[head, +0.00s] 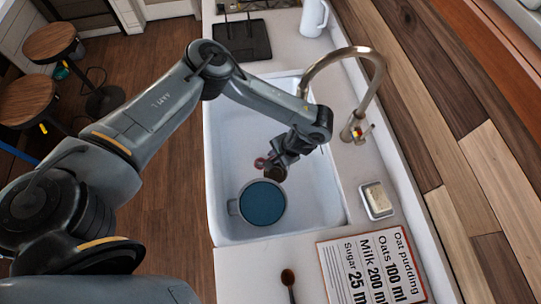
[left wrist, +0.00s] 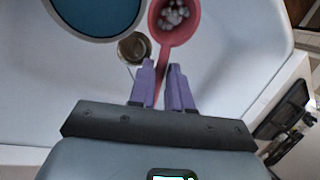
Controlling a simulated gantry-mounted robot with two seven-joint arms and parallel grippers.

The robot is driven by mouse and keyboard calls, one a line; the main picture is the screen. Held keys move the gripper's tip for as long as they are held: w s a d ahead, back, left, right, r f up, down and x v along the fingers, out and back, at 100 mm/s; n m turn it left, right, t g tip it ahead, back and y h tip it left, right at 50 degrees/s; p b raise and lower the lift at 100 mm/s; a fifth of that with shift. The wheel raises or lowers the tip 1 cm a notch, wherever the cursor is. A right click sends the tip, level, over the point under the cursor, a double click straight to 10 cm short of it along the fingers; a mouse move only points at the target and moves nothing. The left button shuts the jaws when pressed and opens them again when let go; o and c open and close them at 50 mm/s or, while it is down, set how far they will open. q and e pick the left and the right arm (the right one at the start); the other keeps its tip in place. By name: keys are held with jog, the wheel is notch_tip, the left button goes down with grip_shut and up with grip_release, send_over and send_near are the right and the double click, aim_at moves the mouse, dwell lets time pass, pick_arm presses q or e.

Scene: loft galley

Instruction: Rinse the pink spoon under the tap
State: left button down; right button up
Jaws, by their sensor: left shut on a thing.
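The pink spoon (left wrist: 175,30) is held in my left gripper (left wrist: 162,85), whose purple fingers are shut on its handle. Its bowl holds several pale lumps. In the head view the spoon (head: 261,162) shows only in small part beside the left gripper (head: 276,160), over the white sink (head: 228,130). The tap (head: 376,75) arches from the right side of the sink, and its spout end comes down close to my forearm. I cannot see any water running. My right gripper is in neither view.
A blue-filled pot (head: 262,203) stands in the sink below the gripper; it also shows in the left wrist view (left wrist: 95,12). The round drain (left wrist: 134,46) lies beside it. A soap dish (head: 377,200), a recipe board (head: 372,268) and a dark-bowled spoon (head: 288,277) lie on the counter.

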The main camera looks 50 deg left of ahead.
pick_arm(q)
jog(key=shift+w+f+b, duration=0.3)
jog(key=shift+w+b, duration=0.1)
jog(key=shift+w, duration=0.05)
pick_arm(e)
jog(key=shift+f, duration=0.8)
pick_arm(q)
jog(key=shift+w+a+r, duration=0.1)
jog(key=shift+w, duration=0.25)
jog(key=shift+w+a+f+b, duration=0.1)
jog(key=shift+w+f+b, duration=0.05)
jog(key=shift+w, duration=0.65)
jog(key=shift+w+a+f+b, duration=0.1)
jog(key=shift+w+b, duration=0.05)
jog(key=shift+w, duration=0.6)
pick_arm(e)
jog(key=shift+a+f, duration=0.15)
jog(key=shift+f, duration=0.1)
